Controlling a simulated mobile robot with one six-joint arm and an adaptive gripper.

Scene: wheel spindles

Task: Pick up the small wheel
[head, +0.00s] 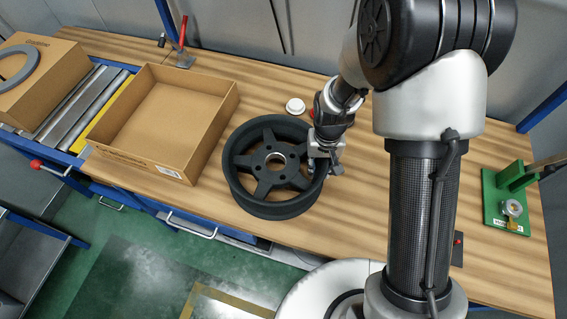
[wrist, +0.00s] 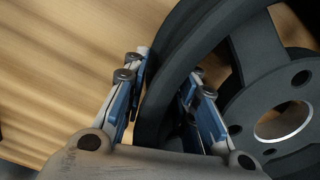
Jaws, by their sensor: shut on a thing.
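The wheel (head: 262,198) is dark, five-spoked and lies flat on the wooden table, with a metal-edged hole at its hub. In the wrist view the wheel (wrist: 262,62) fills the right side. My gripper (head: 326,166) is at the wheel's right rim in the head view. In the wrist view my gripper (wrist: 165,88) has one finger outside the rim and the other inside it, shut on the rim. I cannot tell whether the wheel is raised off the table. The contact of the inner finger is partly hidden by the rim.
An empty open cardboard box (head: 163,118) stands left of the wheel. A white round piece (head: 295,106) lies behind it. A green fixture (head: 510,196) sits at the table's right. A red-handled clamp (head: 182,42) is at the back. Another box (head: 38,72) stands far left.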

